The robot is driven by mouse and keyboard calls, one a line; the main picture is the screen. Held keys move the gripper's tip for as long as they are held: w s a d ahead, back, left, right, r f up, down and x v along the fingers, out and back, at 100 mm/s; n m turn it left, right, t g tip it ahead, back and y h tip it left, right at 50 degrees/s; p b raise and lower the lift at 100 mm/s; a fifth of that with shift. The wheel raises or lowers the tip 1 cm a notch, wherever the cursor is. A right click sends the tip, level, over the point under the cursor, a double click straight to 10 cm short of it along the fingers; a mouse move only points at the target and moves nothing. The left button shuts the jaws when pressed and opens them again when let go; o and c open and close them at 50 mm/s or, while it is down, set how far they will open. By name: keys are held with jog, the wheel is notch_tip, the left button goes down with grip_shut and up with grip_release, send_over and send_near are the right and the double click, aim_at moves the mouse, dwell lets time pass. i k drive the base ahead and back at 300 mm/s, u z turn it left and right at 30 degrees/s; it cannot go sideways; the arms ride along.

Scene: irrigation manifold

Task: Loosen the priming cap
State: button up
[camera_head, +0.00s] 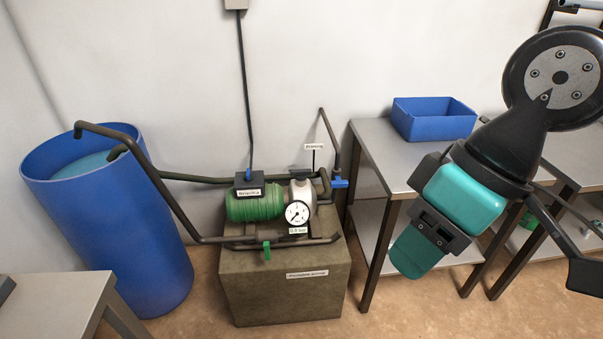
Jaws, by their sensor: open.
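The pump has a green motor (255,207) and a silver head (302,189). A small label reading something like "Priming" (314,146) stands on a thin stem above the pump head. A small dark part below it, on top of the head, looks like the priming cap (301,174); its detail is too small to tell whether it is tight or loose. My gripper (587,252) shows only partly at the right edge, with dark fingers open and nothing seen between them. It is far to the right of the pump and touches neither pump nor cap.
The pump stands on a brown block (285,293) with dark pipes around it. A white gauge (298,212) faces front. A blue barrel (120,235) stands left. A blue crate (433,119) sits on a metal table (383,140) at right. A blue-handled valve (339,183) is close beside the pump.

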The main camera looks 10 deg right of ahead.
aim_at(300, 175)
jog(key=u, duration=0.5)
jog(key=i, duration=1.25)
jog(key=z, duration=0.5)
